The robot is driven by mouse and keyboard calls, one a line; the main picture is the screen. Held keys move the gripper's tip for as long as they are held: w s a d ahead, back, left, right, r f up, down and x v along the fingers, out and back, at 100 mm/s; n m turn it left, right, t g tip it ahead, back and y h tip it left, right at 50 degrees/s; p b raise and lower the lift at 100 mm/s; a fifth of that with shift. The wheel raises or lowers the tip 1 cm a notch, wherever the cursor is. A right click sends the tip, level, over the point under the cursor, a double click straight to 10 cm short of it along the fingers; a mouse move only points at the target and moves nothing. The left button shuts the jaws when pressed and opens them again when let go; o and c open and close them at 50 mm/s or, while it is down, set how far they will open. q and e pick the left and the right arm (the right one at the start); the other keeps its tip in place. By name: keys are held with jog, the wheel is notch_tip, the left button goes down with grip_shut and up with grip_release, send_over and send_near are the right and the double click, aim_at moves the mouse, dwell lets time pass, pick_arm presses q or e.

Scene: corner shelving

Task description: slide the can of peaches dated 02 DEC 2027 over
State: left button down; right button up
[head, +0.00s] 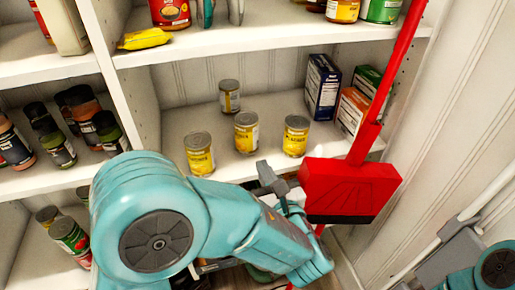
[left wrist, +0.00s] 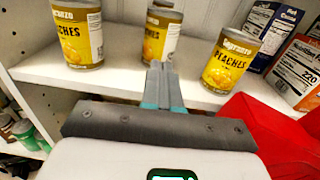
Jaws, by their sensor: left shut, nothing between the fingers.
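Several yellow peach cans stand upright on the middle shelf. In the head view they are a left can (head: 199,156), a middle can (head: 246,134), a right can (head: 295,138) and a rear can (head: 229,98). The left wrist view shows the left can (left wrist: 79,38), middle can (left wrist: 163,42) and right can (left wrist: 228,66), with PEACHES labels. No date is readable. My left gripper (left wrist: 160,72) is shut and empty, its tips at the shelf's front edge before the middle can. Contact cannot be told. Grey and teal parts of my right arm show at lower right.
A red dustpan-like tool (head: 350,188) with a long handle leans in front of the shelf's right end. Boxes (head: 322,88) stand at the back right. Jars (head: 80,110) fill the left shelf. Bare shelf lies between the cans.

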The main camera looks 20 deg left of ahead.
aim_at(249, 140)
pick_arm(q)
jog(key=x, duration=0.6)
jog(key=shift+w+a, duration=0.15)
jog(key=shift+a, duration=0.05)
jog(key=shift+w+a, duration=0.3)
jog(key=shift+w, duration=0.3)
pick_arm(e)
jog(key=shift+s+a+f, duration=0.1)
jog(key=shift+a+f, duration=0.1)
